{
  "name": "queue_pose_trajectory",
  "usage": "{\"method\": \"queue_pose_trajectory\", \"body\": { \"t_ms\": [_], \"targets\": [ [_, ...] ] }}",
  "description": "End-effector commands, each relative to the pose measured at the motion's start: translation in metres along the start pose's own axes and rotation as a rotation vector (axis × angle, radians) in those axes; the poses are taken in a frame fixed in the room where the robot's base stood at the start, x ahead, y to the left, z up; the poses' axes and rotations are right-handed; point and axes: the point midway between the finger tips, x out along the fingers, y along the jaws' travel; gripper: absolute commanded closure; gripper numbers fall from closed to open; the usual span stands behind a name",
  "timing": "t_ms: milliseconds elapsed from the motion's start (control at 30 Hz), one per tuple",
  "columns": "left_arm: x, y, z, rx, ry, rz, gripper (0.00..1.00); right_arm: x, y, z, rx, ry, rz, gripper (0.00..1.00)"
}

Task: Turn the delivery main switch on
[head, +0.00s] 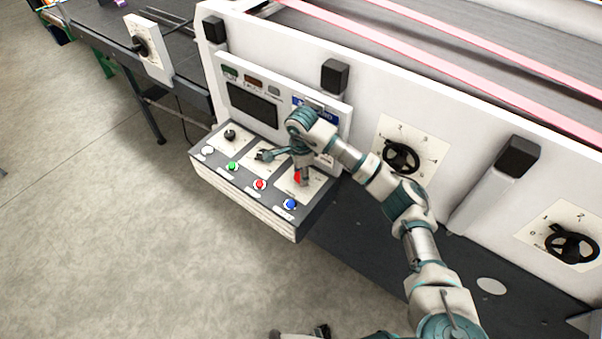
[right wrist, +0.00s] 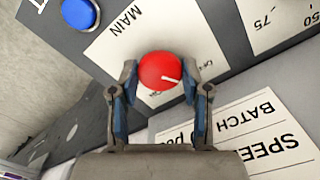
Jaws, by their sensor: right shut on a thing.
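The main switch is a round red knob with a white pointer line. In the right wrist view the knob (right wrist: 160,71) sits on a white plate (right wrist: 118,50) marked "MAIN", and its pointer line points toward the lower right of the picture, near small lettering that is partly covered. My right gripper (right wrist: 158,80) is shut on the knob, one finger on each side. In the head view the red knob (head: 298,177) shows just below my right gripper (head: 300,180) at the right end of the control box.
The control box (head: 245,215) also carries white, green, red and blue buttons (head: 289,204) along its front, and black dials behind. A screen (head: 252,104) stands behind them. Handwheels (head: 401,157) are on the machine's side at the right.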

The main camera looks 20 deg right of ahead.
Motion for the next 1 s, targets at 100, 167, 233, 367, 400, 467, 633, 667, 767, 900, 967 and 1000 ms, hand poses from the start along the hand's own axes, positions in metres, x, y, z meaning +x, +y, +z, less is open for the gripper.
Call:
{"method": "queue_pose_trajectory", "body": {
  "t_ms": [100,167,233,367,400,467,633,667,767,900,967,1000],
  "targets": [
    [0.0005,0.0000,0.0002,0.000,0.000,0.000,0.40,-0.0012,-0.0011,-0.0013,0.109,0.001,-0.004,0.88],
    [0.0006,0.0000,0.0003,0.000,-0.001,0.000,0.40,-0.0009,-0.0012,-0.0011,0.166,0.001,-0.005,0.88],
    [0.0008,0.0000,0.0004,0.000,-0.001,0.000,0.40,-0.0012,-0.0013,-0.0010,0.232,0.001,-0.005,0.88],
    [0.0010,0.0001,0.0006,0.000,-0.001,0.000,0.40,-0.0012,-0.0013,-0.0014,0.357,0.001,-0.006,0.88],
    [0.0010,0.0001,0.0006,0.000,-0.001,0.000,0.40,-0.0010,-0.0012,-0.0013,0.395,0.001,-0.005,0.88],
    [0.0010,0.0001,0.0006,0.000,-0.001,0.000,0.40,-0.0013,-0.0013,-0.0013,0.452,0.000,-0.005,0.88],
    [0.0009,0.0001,0.0007,0.000,-0.001,0.000,0.40,-0.0015,-0.0013,-0.0013,0.613,0.001,-0.006,0.88],
    [0.0009,0.0002,0.0007,0.000,-0.001,0.000,0.40,-0.0015,-0.0012,-0.0012,0.642,0.000,-0.006,0.88],
    [0.0007,0.0002,0.0007,0.000,-0.001,0.000,0.40,-0.0015,-0.0012,-0.0009,0.736,-0.001,-0.005,0.88],
    [0.0002,0.0002,0.0006,0.000,-0.001,0.000,0.40,-0.0019,-0.0014,-0.0010,0.869,-0.001,-0.006,0.88],
    [-0.0001,0.0002,0.0006,0.000,-0.001,0.000,0.40,-0.0021,-0.0014,-0.0011,0.925,-0.001,-0.006,0.88],
    [-0.0003,0.0002,0.0006,0.000,-0.001,0.000,0.40,-0.0021,-0.0014,-0.0011,0.961,-0.002,-0.006,0.88]
  ]
}}
